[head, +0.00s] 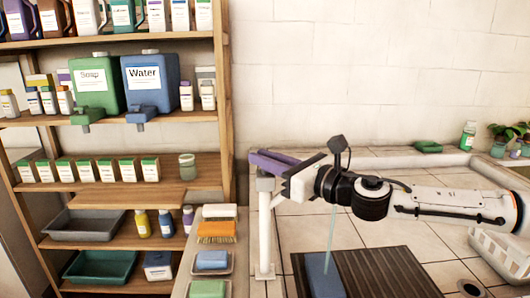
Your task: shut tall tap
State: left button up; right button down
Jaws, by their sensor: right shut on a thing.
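The tall tap (264,230) is a white post standing at the left edge of the tiled basin. A purple lever (268,160) sits at its top. My right gripper (288,173) comes in from the right and is shut on the lever. The gripper and wrist hide the spout and part of the lever. A pale teal stream (331,240) falls from below my wrist onto a blue block (322,275). My left gripper is not in view.
The blue block lies on a dark ridged mat (385,275) in the basin. Soap dishes and a brush (216,232) line the ledge at left, beside a full wooden shelf (225,90). A white basket (500,250) and drain (471,287) are at right.

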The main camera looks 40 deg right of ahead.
jog(key=shift+a+r+m+h+p, duration=0.15)
jog(key=shift+a+m+h+p, duration=0.05)
jog(key=shift+m+h+p, duration=0.6)
jog(key=m+h, duration=0.1)
jog(key=h, duration=0.2)
jog(key=shift+a+m, duration=0.1)
jog(key=shift+m, duration=0.2)
jog(key=m+h, duration=0.2)
jog(key=h, duration=0.1)
jog(key=m+g+h, duration=0.1)
jog(key=m+h, duration=0.1)
jog(key=h, duration=0.1)
jog(key=shift+f+p, duration=0.2)
jog(key=shift+p, duration=0.1)
jog(key=shift+d+m+g+h, duration=0.2)
jog(key=shift+m+g+h, duration=0.5)
jog(key=shift+h, duration=0.6)
jog(key=shift+d, duration=0.1)
jog(key=c, duration=1.7)
grip_release()
jog(key=shift+c, duration=0.2)
jog(key=b+v, duration=0.1)
jog(key=v, duration=0.9)
jog(key=shift+a+m+h, duration=0.2)
jog(key=shift+m+h, duration=0.1)
